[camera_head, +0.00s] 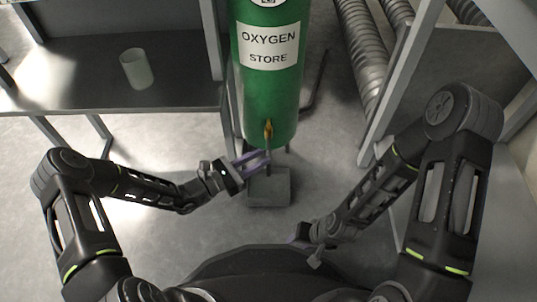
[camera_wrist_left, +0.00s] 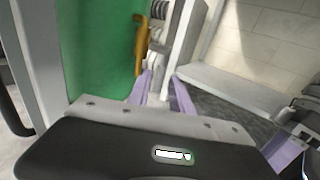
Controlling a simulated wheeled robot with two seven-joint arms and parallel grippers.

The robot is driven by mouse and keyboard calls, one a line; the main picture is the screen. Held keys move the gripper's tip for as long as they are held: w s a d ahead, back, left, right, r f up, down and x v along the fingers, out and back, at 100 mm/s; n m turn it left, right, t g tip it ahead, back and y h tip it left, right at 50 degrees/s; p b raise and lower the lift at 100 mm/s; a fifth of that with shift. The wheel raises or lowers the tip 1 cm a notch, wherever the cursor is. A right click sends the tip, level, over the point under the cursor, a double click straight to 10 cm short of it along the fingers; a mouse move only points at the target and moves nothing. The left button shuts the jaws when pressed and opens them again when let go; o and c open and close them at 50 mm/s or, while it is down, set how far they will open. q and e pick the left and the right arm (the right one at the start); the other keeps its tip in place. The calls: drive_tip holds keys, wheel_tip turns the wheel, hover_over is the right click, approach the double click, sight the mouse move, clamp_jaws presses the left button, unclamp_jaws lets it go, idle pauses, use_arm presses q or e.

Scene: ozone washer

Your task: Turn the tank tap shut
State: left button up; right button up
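The green tank (camera_head: 268,95) stands upright at the top centre with an "OXYGEN STORE" label. Its brass tap (camera_head: 268,130) sits low on the tank's front. The tap also shows in the left wrist view (camera_wrist_left: 140,45) as an orange-brown upright piece beside the green wall. My left gripper (camera_head: 262,159) has purple fingers just below the tap in the head view. In the left wrist view the fingers (camera_wrist_left: 161,77) are apart, with the tap just beyond them; I see no contact. My right gripper (camera_head: 298,238) is low at the centre, its fingers mostly hidden.
A grey box (camera_head: 268,190) stands on the floor below the tank. A dark table (camera_head: 60,75) with a white cup (camera_head: 136,69) is at the left. Ribbed ducts (camera_head: 362,50) and a grey frame (camera_head: 400,80) stand at the right. Floor around the box is clear.

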sight(268, 154)
use_arm(q)
drive_tip(key=shift+b+x, duration=0.55)
drive_tip(key=shift+x, duration=1.4)
clamp_jaws()
